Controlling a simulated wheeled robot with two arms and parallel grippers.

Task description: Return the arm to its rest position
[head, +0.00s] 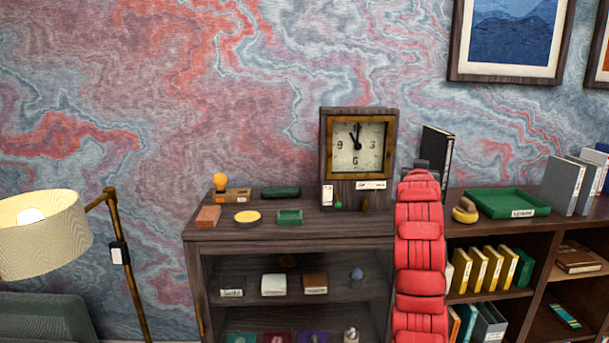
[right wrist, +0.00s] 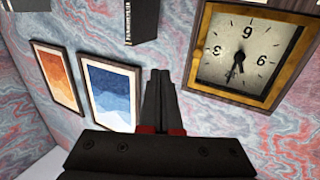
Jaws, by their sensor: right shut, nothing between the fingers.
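My right arm is red and stands upright in front of the shelves in the head view. My left gripper is not in view.
A clock (head: 357,147) stands on the dark shelf unit (head: 300,236), close to my right arm. A black binder (head: 436,155), a green tray (head: 498,203) and grey binders (head: 563,185) stand on the right bookcase. A lamp (head: 45,235) is at left.

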